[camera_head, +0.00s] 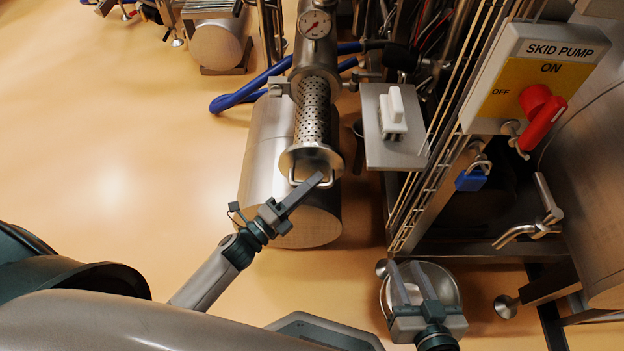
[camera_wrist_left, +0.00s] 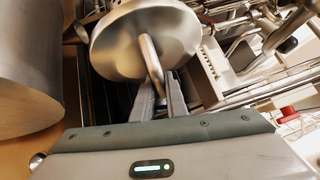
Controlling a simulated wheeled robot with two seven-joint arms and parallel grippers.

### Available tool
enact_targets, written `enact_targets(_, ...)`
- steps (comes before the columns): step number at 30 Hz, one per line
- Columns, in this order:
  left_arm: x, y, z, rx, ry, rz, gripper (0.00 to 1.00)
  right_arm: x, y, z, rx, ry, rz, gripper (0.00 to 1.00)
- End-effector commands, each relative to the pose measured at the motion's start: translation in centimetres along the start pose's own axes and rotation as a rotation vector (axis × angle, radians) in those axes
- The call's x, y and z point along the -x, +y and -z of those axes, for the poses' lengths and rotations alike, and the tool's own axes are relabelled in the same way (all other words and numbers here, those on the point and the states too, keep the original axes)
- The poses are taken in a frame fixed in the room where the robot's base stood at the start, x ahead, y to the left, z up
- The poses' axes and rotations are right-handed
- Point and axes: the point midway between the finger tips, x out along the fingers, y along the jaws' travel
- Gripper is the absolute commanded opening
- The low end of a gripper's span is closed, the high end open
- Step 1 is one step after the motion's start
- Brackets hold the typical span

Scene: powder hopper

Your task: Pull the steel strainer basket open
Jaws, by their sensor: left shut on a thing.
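The steel strainer basket (camera_head: 312,112) is a perforated cylinder standing partly out of its steel housing (camera_head: 316,58), with perforations showing between housing and end flange. Its round end flange (camera_head: 301,158) carries a bent steel bar handle (camera_head: 293,178). In the left wrist view the flange (camera_wrist_left: 142,38) fills the upper middle and the handle (camera_wrist_left: 152,62) runs down between the fingers. My left gripper (camera_head: 318,178) is shut on the handle; it also shows in the left wrist view (camera_wrist_left: 160,88). My right gripper (camera_head: 410,270) is at the lower right, its two fingers apart, over a round steel bowl.
A large steel cylinder (camera_head: 263,150) lies behind the basket. A blue hose (camera_head: 240,97) passes behind the housing. A grey plate with a white handle (camera_head: 393,110) and a skid pump switch box (camera_head: 530,75) with a red handle stand right. The floor at left is clear.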

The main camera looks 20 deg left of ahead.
Motion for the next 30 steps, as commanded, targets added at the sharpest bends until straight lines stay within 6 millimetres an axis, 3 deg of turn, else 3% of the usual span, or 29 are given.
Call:
enact_targets(4,0.3,0.2,0.4,0.004,0.006,-0.003,0.0,0.0,0.0,0.0,0.0,0.001,0.0,0.31)
enact_targets(5,0.3,0.2,0.5,0.004,0.007,-0.003,0.15,0.0,0.0,0.0,0.0,0.001,0.0,0.31)
enact_targets(7,0.3,0.2,0.5,0.004,0.007,-0.003,0.31,0.0,0.0,0.1,0.0,0.002,0.0,0.31)
enact_targets(22,0.3,0.1,0.3,0.003,0.004,-0.002,0.31,0.0,0.0,0.1,0.001,0.003,0.0,0.31)
enact_targets(30,2.4,0.2,0.3,0.004,0.003,-0.004,0.31,0.0,0.0,0.1,0.001,0.003,0.0,0.31)
